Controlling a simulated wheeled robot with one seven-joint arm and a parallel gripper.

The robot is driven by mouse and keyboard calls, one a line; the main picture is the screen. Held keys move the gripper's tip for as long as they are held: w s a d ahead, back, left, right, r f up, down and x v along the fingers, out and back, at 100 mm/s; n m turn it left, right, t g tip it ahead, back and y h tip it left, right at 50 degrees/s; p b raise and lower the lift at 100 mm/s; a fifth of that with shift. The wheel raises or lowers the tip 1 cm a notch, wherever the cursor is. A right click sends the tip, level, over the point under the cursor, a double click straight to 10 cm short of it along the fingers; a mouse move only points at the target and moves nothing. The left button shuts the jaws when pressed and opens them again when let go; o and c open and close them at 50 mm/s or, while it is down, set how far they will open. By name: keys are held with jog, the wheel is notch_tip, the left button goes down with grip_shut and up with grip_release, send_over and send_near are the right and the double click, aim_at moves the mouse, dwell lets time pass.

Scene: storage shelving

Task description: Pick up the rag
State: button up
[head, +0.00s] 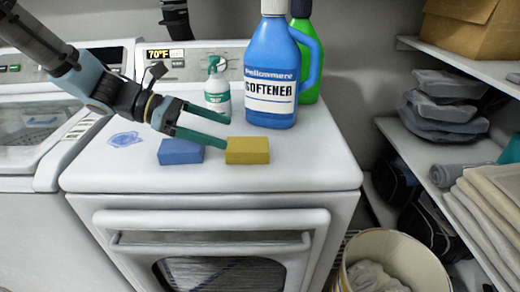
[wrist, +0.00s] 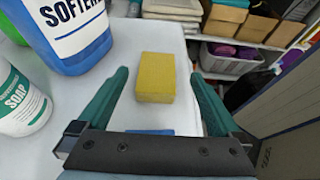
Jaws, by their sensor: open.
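A small, flat, light-blue patterned piece (head: 125,139) lies on the white dryer top, left of the sponges; it looks like the rag, but I cannot be sure. A yellow block like a sponge (head: 248,151) lies near the front edge, and a blue block (head: 181,152) lies left of it. My gripper (head: 228,135) is open and empty above the dryer top, right of the light-blue piece. In the wrist view the yellow block (wrist: 156,78) shows between the spread fingers, ahead of the gripper; a sliver of the blue block (wrist: 150,132) shows below it.
A blue softener jug (head: 271,80), a green bottle (head: 304,50) and a white soap bottle (head: 217,92) stand at the back of the dryer top (head: 310,165). Shelves with folded cloths (head: 492,195) are at the right. A bin (head: 385,245) holding cloth stands on the floor.

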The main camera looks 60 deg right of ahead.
aim_at(263, 144)
jog(key=p+x, duration=0.1)
jog(key=x, duration=0.4)
jog(key=p+x, duration=0.1)
jog(key=x, duration=0.4)
jog(key=shift+w+d+f+p, duration=0.1)
jog(key=shift+w+f+p, duration=0.05)
jog(key=shift+p, duration=0.2)
jog(key=shift+c, duration=0.2)
jog(key=c, duration=1.2)
